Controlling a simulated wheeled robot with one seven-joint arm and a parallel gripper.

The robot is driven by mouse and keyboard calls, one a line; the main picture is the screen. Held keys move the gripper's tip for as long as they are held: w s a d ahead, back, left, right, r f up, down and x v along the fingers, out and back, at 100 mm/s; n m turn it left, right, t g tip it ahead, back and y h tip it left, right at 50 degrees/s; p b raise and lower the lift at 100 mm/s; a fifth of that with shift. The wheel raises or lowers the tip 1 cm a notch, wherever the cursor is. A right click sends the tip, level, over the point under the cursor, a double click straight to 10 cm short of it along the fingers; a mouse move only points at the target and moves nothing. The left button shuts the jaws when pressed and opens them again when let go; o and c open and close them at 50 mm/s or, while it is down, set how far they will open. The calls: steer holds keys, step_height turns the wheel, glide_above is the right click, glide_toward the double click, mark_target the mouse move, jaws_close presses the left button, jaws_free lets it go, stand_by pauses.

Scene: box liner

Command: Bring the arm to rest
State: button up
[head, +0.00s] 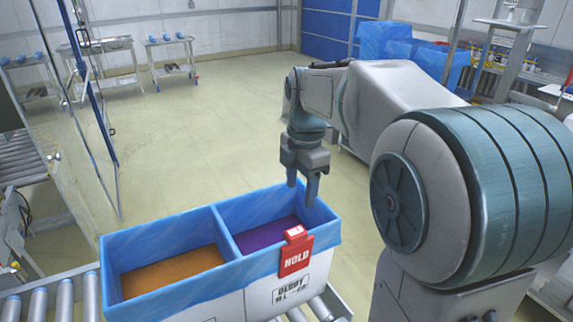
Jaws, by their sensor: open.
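My gripper (302,190) hangs from my arm with its fingers pointing down, above the right compartment of the box near its far right side. The fingers are open and nothing shows between them. I cannot tell how far above the rim the fingertips are. The box (232,293) is white, lined with blue film, and split by a divider into two compartments. The left one has an orange bottom and the right one a purple bottom. A red HOLD tag (295,257) sits on the near wall of the right compartment.
The box stands on a roller conveyor (66,297). Another roller conveyor (22,160) and a clear panel (70,130) stand at the left. Open floor (210,115) lies beyond the box. Blue-covered bins (385,42) and small tables (168,50) are farther back.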

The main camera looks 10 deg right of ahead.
steer(key=s+f+m+t, duration=0.1)
steer(key=s+f+m, duration=0.3)
steer(key=s+m, duration=0.4)
steer(key=s+f+m+t, duration=0.2)
steer(key=s+m, duration=0.6)
steer(key=m, duration=0.5)
steer(key=shift+d+f+m+h, duration=0.25)
steer(key=shift+f+m+h, duration=0.05)
steer(key=shift+f, duration=0.6)
